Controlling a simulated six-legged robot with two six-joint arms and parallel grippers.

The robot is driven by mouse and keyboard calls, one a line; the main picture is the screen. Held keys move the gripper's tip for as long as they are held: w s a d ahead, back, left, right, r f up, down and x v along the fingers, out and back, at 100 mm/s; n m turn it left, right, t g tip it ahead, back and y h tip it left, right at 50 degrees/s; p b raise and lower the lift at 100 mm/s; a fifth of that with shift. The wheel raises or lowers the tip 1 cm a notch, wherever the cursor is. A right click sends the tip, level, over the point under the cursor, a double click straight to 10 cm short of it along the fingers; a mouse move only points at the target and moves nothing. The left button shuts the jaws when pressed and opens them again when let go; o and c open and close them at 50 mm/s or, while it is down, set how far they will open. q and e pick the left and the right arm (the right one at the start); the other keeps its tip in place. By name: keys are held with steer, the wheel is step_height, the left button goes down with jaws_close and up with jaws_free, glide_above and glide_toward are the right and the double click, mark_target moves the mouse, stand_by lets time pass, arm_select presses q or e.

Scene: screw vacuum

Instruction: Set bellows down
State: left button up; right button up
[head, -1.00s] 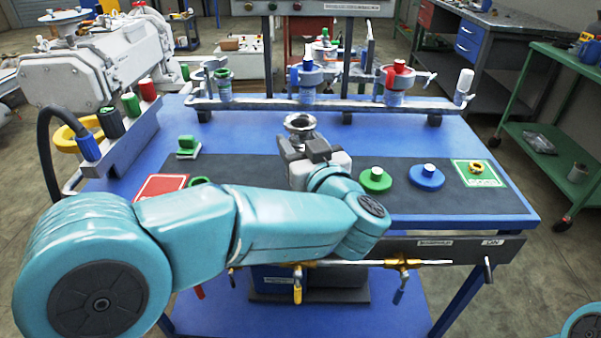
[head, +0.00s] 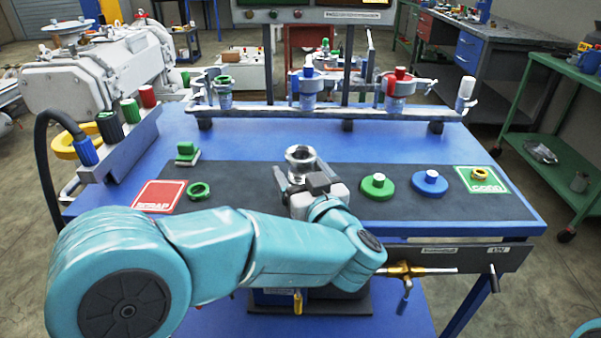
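The bellows (head: 301,155), a short silver metal piece with a round open flange on top, is upright between the fingers of my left gripper (head: 301,178). The gripper looks shut on it, low over the dark mat (head: 240,180) on the blue table. The bellows' lower part is hidden by the fingers, so I cannot tell whether it touches the mat. My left arm comes in from the left across the table's front. My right gripper is not in view; only a bit of teal arm shows at the lower right corner.
A red SCRAP pad (head: 160,196) and green ring (head: 199,191) lie left; a green disc (head: 378,187), blue disc (head: 430,183) and green GOOD pad (head: 483,180) lie right. A manifold rail (head: 330,112) with valves spans the back. Clear mat surrounds the bellows.

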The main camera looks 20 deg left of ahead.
arm_select(q)
steer(key=shift+s+d+r, duration=0.15)
steer(key=shift+r, duration=0.05)
steer(key=p+v, duration=0.1)
steer(key=v, duration=1)
steer(key=shift+s+p, duration=0.35)
steer(key=shift+d, duration=0.15)
